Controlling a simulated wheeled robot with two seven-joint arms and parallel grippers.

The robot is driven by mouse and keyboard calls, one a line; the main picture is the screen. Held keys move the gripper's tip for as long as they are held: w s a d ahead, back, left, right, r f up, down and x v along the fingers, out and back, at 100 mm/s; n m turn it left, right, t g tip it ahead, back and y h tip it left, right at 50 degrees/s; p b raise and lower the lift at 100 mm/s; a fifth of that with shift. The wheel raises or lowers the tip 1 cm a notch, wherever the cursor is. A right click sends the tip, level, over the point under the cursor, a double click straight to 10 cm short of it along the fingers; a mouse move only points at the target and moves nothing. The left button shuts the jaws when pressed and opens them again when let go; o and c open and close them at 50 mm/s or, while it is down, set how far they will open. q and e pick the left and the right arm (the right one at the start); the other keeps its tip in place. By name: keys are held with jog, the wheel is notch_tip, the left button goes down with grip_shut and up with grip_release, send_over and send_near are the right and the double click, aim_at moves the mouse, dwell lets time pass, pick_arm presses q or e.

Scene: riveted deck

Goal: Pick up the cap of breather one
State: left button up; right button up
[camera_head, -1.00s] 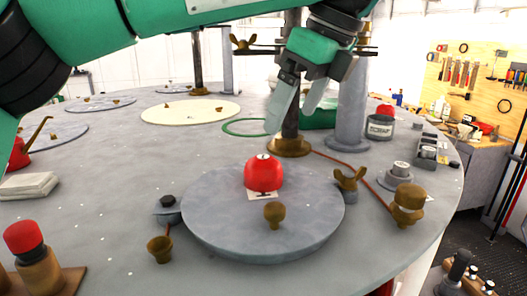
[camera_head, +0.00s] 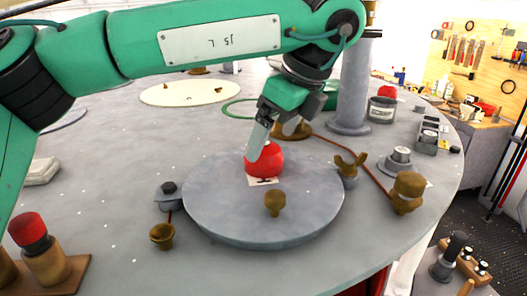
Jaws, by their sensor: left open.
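A round red cap (camera_head: 265,161) sits on the grey disc-shaped cover (camera_head: 225,205) in the middle of the deck, with a small white label with a dark mark in front of it. I cannot read a breather number. My left gripper (camera_head: 266,138) points down at the top of this cap, its jaws open. One pale finger overlaps the cap's upper left edge; I cannot tell whether it touches. The other finger is hard to make out. Another red cap (camera_head: 28,229) tops a brass fitting at the lower left. My right gripper is out of view.
A brass knob (camera_head: 275,202) stands on the cover's front part. A brass wing nut (camera_head: 350,164), a brass fitting (camera_head: 408,193) and a grey post (camera_head: 349,95) stand to the right. A brass cup (camera_head: 162,236) is at left. The deck's left middle is mostly clear.

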aim_at(269, 144)
pick_arm(q)
jog(key=shift+w+a+f+p, duration=0.1)
jog(key=shift+a+f+p, duration=0.05)
jog(key=shift+p, duration=0.25)
jog(key=p+x, duration=0.1)
jog(key=x, duration=0.1)
jog(key=p+x, duration=0.1)
jog(key=shift+w+a+f+p, duration=0.15)
jog(key=shift+w+f+p, duration=0.15)
jog(key=shift+p, duration=0.05)
jog(key=shift+a+f, duration=0.1)
jog(key=shift+f, duration=0.3)
jog(key=c, duration=1.1)
jog(key=shift+o, duration=0.2)
